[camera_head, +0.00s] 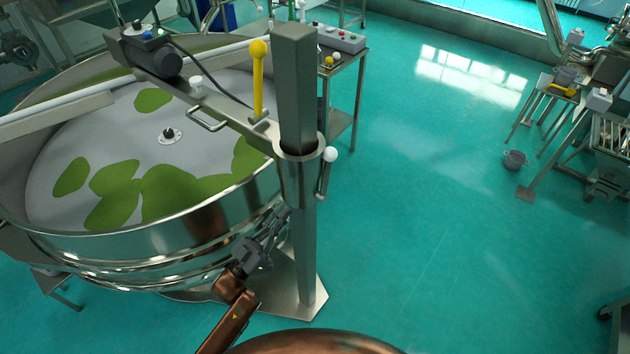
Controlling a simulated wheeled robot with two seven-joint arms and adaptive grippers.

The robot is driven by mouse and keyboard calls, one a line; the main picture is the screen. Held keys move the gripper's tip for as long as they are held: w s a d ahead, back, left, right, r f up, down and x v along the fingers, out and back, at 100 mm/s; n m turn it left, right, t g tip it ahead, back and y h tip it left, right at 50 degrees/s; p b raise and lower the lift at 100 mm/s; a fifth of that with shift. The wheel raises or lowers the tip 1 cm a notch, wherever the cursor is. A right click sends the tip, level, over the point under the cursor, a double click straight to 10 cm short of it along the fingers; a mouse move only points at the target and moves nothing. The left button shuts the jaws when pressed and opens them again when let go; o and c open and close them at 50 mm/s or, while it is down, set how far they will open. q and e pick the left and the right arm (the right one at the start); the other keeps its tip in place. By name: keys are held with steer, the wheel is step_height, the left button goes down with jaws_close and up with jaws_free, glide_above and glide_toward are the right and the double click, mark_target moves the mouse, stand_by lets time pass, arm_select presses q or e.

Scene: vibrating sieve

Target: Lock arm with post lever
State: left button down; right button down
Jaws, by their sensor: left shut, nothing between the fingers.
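A square grey steel post (294,95) stands on a floor plate at the right edge of the big round sieve. A swing arm (228,108) runs from the upper left over the sieve to a collar (298,170) around the post. A yellow lever with a ball top (258,75) stands upright on the arm beside the post. My left gripper (280,217) is shut and empty, left of the post and below the collar, apart from the lever. My right gripper is out of view.
The round sieve (150,255) has a shiny metal wall and holds green material on a pale screen. A small table (347,75) with a control box stands behind the post. Open teal floor (430,200) lies to the right, with equipment at the far right.

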arm_select(q)
steer(key=p, duration=0.2)
glide_toward(325, 167)
step_height(325, 167, up, 3)
steer(key=w+d, duration=0.2)
steer(key=w, duration=0.1)
steer(key=shift+d+f, duration=0.2)
steer(key=shift+d, duration=0.2)
steer(key=shift+w+d+f, duration=0.15)
steer(key=shift+w+d, duration=0.1)
steer(key=shift+d, duration=0.05)
